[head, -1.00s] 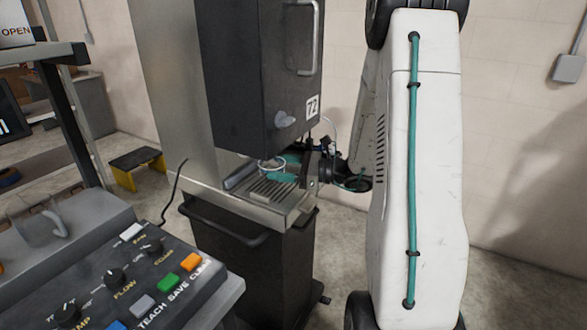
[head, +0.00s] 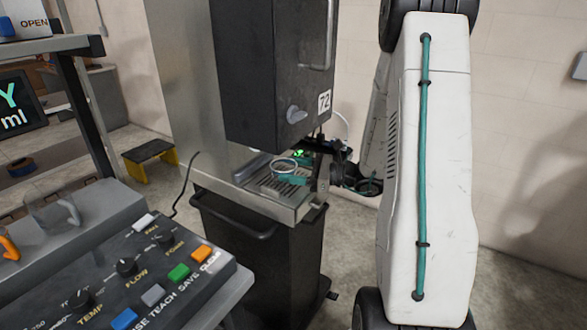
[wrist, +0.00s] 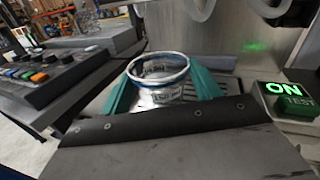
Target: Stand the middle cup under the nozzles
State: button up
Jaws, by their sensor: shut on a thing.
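The cup (wrist: 158,82) is clear with a blue-tinted rim and a printed band. It stands roughly upright between the teal fingers of my gripper (wrist: 163,92), which is shut on it. In the head view, the cup (head: 284,165) shows small over the slotted drip tray (head: 270,188), below the dark dispenser head (head: 280,75). My gripper there is partly hidden behind the dispenser's side. Pale, rounded spouts (wrist: 195,8), apparently the nozzles, show at the top of the wrist view, beyond the cup. I cannot tell whether the cup's base touches the tray.
A lit green ON/TEST switch (wrist: 292,98) is close at the right in the wrist view. A control panel (head: 150,275) with knobs and coloured buttons is at the front left. A black-and-yellow step stool (head: 150,160) is on the floor.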

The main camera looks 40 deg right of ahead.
jog(key=shift+f, duration=0.4)
jog(key=o, duration=1.1)
jog(key=v, duration=0.7)
jog(key=shift+s+d, duration=0.25)
jog(key=shift+s, duration=0.05)
